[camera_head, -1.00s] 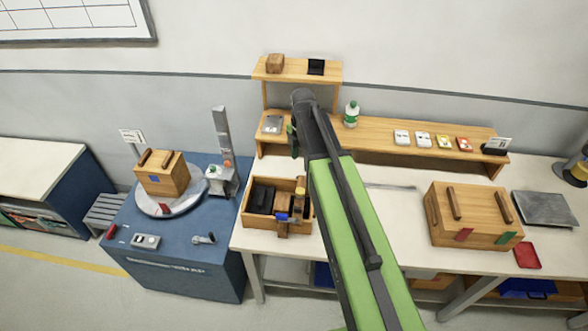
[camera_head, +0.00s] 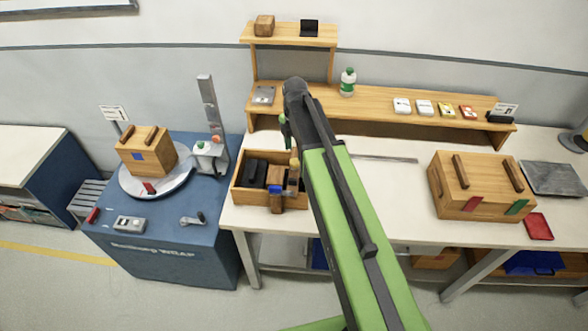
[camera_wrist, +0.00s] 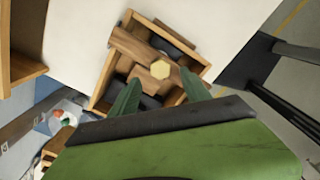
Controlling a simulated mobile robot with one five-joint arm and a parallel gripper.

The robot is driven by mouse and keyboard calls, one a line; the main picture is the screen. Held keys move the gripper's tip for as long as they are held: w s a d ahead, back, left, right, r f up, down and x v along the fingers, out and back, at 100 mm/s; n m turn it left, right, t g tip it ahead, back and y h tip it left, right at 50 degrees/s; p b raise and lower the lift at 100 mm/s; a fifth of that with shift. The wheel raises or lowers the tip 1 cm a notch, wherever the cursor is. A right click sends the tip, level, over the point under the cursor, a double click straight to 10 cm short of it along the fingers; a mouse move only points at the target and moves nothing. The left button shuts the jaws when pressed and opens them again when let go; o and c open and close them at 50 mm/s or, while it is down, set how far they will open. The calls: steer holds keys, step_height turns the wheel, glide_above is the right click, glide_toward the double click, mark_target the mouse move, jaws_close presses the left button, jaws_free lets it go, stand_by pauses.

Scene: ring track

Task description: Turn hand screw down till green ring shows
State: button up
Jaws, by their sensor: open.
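A wooden clamp (camera_wrist: 135,48) with a pale yellow hexagonal knob (camera_wrist: 160,69) lies across an open wooden box in the wrist view. The knob looks like the hand screw's top. In the head view the tan knob (camera_head: 295,163) stands at the box's right side, near a small blue patch (camera_head: 275,189). My gripper (camera_wrist: 160,76) is open; its two green fingers lie on either side of the knob in the wrist view, and I cannot tell the height gap. In the head view it shows above the box, partly hidden by my arm. No green ring is visible on the screw.
The wooden box (camera_head: 239,194) holds dark blocks and sits at the bench's left end. A blue table (camera_head: 160,253) with a turntable is to its left. A lidded wooden crate (camera_head: 450,201) stands right, and a shelf with a bottle (camera_head: 348,82) behind.

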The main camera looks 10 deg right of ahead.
mark_target(295, 161)
step_height(295, 161, down, 5)
steer(key=b, duration=0.3)
steer(key=shift+f+b, duration=0.1)
steer(key=shift+b, duration=0.25)
steer(key=shift+c, duration=0.4)
jaws_close()
